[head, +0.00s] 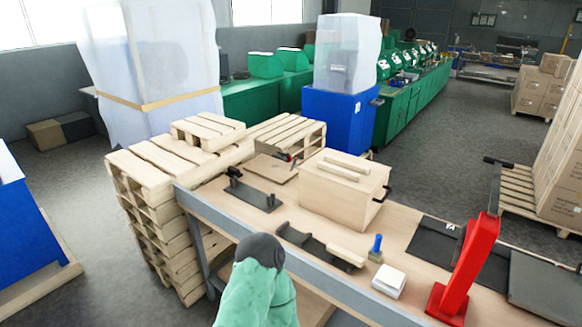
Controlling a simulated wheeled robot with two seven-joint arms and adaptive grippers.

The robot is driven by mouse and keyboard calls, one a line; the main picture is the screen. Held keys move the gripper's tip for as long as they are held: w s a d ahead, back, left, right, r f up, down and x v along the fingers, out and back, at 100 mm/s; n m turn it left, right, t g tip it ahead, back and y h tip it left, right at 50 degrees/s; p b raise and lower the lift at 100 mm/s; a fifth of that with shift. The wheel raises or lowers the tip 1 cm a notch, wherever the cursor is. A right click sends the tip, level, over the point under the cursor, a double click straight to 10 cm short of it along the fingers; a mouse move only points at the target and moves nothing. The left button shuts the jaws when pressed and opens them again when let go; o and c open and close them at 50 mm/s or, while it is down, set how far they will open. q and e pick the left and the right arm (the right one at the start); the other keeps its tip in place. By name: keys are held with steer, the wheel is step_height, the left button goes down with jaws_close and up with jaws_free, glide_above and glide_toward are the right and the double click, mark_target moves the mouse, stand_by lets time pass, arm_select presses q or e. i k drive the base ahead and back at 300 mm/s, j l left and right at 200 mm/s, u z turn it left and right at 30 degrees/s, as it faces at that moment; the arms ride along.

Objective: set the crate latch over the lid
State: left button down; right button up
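The crate (335,205) is a pale wooden box standing on the workbench, right of the picture's middle. Its lid (367,172) lies on top and carries two wooden battens. A small black piece (385,192), apparently the latch, sticks out from the crate's right side. I cannot tell how it sits against the lid's edge. A green arm link with a dark grey cap, apparently mine, rises at the bottom middle, in front of the bench. No gripper shows in the head view.
The workbench (408,218) holds a dark tray (300,238) with a wooden block, a blue-handled stamp (376,246), a white stack (389,280), a red lever press (464,265) and dark mats (437,240). A black fixture (255,194) stands left of the crate. Stacked pallets (150,180) adjoin the bench's left end.

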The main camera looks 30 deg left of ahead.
mark_target(293, 166)
steer(key=j, duration=0.55)
steer(key=k+j, duration=0.15)
steer(key=j, duration=0.9)
steer(key=k+j+z, duration=0.1)
steer(key=j, duration=0.4)
steer(key=k+j, duration=0.1)
steer(key=j, duration=0.45)
